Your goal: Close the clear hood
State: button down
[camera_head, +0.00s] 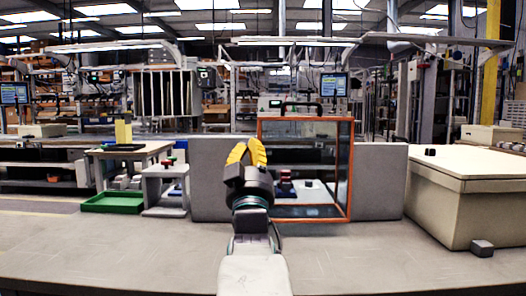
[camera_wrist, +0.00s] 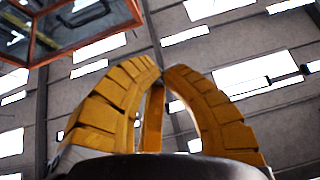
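The clear hood (camera_head: 351,170) has an orange frame and stands between two grey blocks in the head view. I cannot tell clearly how far the hood is open. Part of an orange-framed clear panel (camera_wrist: 85,50) shows at the upper left of the wrist view. My gripper (camera_head: 248,145) points up in front of the hood's left edge. Its yellow fingers (camera_wrist: 162,68) are drawn together at the tips, with nothing seen between them. My gripper and arm hide the hood's lower left part.
A dark red and blue device (camera_head: 286,184) shows behind the clear panel. Grey blocks (camera_head: 378,180) flank the hood. A green tray (camera_head: 112,202) and a small stand (camera_head: 165,190) are at left, a beige cabinet (camera_head: 465,200) at right. The front floor is mostly clear, with a small grey block (camera_head: 482,248).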

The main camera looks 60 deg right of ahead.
aim_at(266, 121)
jog(key=d+r, duration=0.1)
jog(key=d, duration=0.2)
jog(key=w+d+r+h+b, duration=0.1)
jog(key=d+r, duration=0.1)
jog(key=d, duration=0.1)
jog(key=w+d+r+m+h+b, duration=0.1)
jog(key=d+r, duration=0.1)
jog(key=d, duration=0.1)
jog(key=shift+d+g, duration=0.1)
jog(key=shift+g, duration=0.2)
jog(key=shift+w+d, duration=0.5)
jog(key=shift+d, duration=0.35)
jog(key=shift+r, duration=0.2)
